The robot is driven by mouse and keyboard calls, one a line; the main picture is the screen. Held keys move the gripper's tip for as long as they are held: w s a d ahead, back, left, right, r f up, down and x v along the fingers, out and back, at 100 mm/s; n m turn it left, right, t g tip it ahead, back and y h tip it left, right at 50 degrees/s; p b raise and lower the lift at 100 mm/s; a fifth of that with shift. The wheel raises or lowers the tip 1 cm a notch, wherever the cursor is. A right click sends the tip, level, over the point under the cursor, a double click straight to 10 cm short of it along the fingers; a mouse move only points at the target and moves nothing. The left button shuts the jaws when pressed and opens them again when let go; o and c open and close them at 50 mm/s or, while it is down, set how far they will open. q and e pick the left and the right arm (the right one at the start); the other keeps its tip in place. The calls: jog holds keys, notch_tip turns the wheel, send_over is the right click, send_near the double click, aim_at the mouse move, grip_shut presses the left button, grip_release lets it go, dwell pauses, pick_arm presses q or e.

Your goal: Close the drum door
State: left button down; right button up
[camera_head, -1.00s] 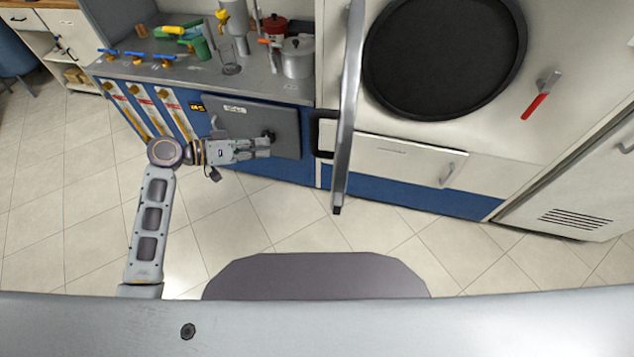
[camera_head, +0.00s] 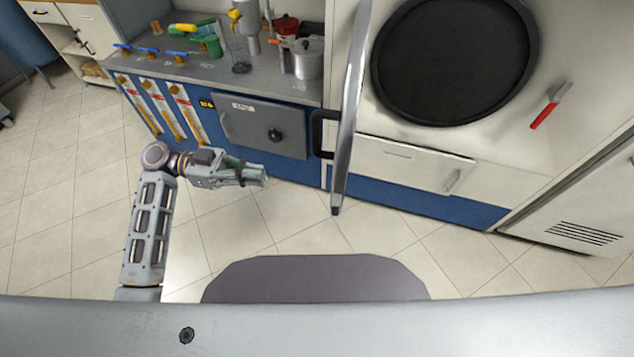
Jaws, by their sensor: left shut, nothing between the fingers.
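The drum door (camera_head: 352,115) stands open, seen nearly edge-on as a tall metal strip. It has a black handle (camera_head: 318,133) on its left side. The round dark drum opening (camera_head: 455,60) lies to the right of the door, uncovered, in the white machine front. My left gripper (camera_head: 262,177) is shut and empty. It is in front of the blue cabinet, to the left of the door and lower in the picture than the handle, apart from both. My right gripper is out of view.
A grey panel with a black knob (camera_head: 275,135) is on the blue cabinet behind my left gripper. A worktop (camera_head: 180,68) above it holds a pot (camera_head: 308,58) and bottles. A red-handled lever (camera_head: 545,112) is right of the opening. The tiled floor (camera_head: 290,225) is clear.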

pick_arm(q)
jog(key=shift+d, duration=0.15)
dwell(0.4)
jog(key=p+x, duration=0.4)
jog(key=x, duration=0.9)
jog(key=shift+d, duration=0.4)
jog(key=shift+d, duration=0.1)
